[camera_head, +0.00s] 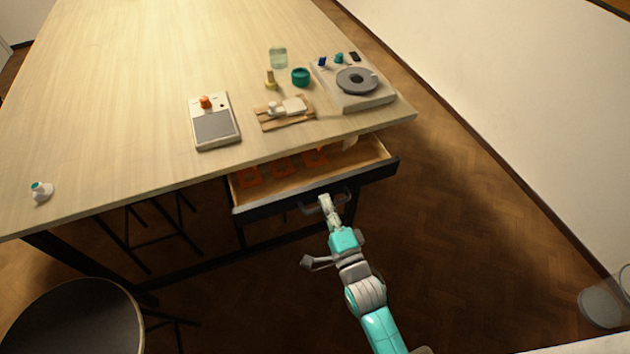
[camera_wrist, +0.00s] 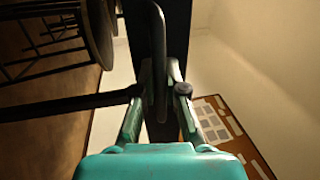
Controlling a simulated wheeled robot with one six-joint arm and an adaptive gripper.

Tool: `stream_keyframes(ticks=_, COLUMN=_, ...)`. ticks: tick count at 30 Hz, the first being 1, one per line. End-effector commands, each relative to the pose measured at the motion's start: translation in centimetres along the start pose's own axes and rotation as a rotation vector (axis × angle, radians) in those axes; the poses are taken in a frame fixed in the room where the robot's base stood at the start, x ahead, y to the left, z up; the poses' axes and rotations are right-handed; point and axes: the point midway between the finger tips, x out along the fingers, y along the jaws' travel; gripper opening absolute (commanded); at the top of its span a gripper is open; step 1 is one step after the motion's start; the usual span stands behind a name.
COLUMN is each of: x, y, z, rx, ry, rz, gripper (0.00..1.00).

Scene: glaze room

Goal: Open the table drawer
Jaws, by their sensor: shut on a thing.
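The table drawer (camera_head: 255,209) stands pulled out from under the wooden table (camera_head: 110,110), with its dark front away from the table edge. Several orange things (camera_head: 283,167) lie inside it. My gripper (camera_head: 326,203) is at the dark bar handle (camera_head: 309,209) on the drawer front and shut on it. In the wrist view my gripper's fingers (camera_wrist: 158,85) are on either side of the dark handle (camera_wrist: 157,40). The exact contact of the fingertips is partly hidden.
On the tabletop are a grey-topped device (camera_head: 214,128), a wooden board (camera_head: 270,119), a teal pot (camera_head: 300,77), a glass (camera_head: 278,58) and a turntable device (camera_head: 350,98). A round dark stool (camera_head: 70,320) stands at lower left.

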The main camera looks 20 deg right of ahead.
Motion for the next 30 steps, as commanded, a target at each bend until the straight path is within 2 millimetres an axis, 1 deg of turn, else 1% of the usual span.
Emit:
stream_keyframes(ticks=1, x=-1.5, y=-0.1, z=0.0, rx=0.0, ry=0.0, rz=0.004, gripper=0.0)
stream_keyframes(ticks=6, x=-4.9, y=-0.7, z=0.0, rx=0.0, ry=0.0, rz=0.005, gripper=0.0)
stream_keyframes(ticks=12, x=-7.5, y=-1.3, z=0.0, rx=0.0, ry=0.0, rz=0.003, gripper=0.0)
stream_keyframes(ticks=18, x=-8.7, y=-1.6, z=0.0, rx=0.0, ry=0.0, rz=0.002, gripper=0.0)
stream_keyframes(ticks=30, x=-8.9, y=-1.6, z=0.0, rx=0.0, ry=0.0, rz=0.001, gripper=0.0)
